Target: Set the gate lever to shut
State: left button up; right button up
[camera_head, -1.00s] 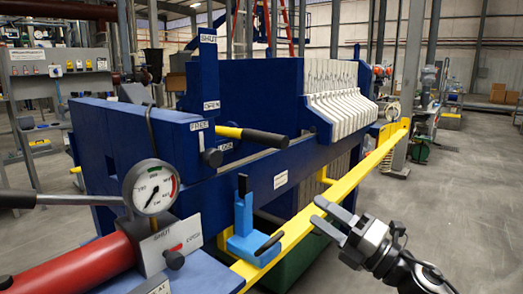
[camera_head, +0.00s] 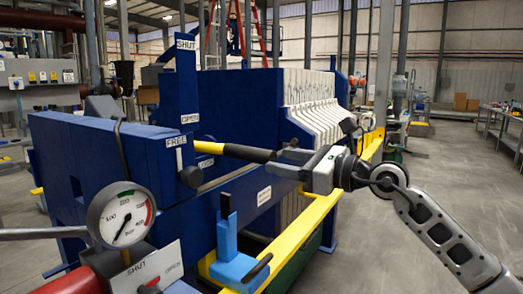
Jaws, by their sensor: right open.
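The lever (camera_head: 232,151), with a yellow shaft and a black grip, sticks out nearly level from the blue press. It is beside the OPEN label (camera_head: 190,119) on the blue upright plate (camera_head: 187,85). The SHUT label (camera_head: 185,45) is at the plate's top. My right gripper (camera_head: 285,163) is open, with its fingers at the free end of the black grip. One finger shows above the other in the picture; whether they straddle the grip or touch it is hard to tell. My left gripper is not in view.
A FREE/LOCK latch (camera_head: 188,172) sits below the lever's root. A light-blue bracket (camera_head: 232,265) with a dark handle, a yellow rail (camera_head: 305,225) and a pressure gauge (camera_head: 121,215) stand nearby. A SHUT/OPEN plate (camera_head: 155,270) is at the bottom. Open floor lies to the right.

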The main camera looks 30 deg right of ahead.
aim_at(262, 157)
jog(key=p+x, duration=0.1)
jog(key=x, duration=0.4)
jog(key=shift+r+p, duration=0.15)
jog(key=shift+p, duration=0.25)
jog(key=shift+w+a, duration=0.25)
jog(key=shift+w, duration=0.35)
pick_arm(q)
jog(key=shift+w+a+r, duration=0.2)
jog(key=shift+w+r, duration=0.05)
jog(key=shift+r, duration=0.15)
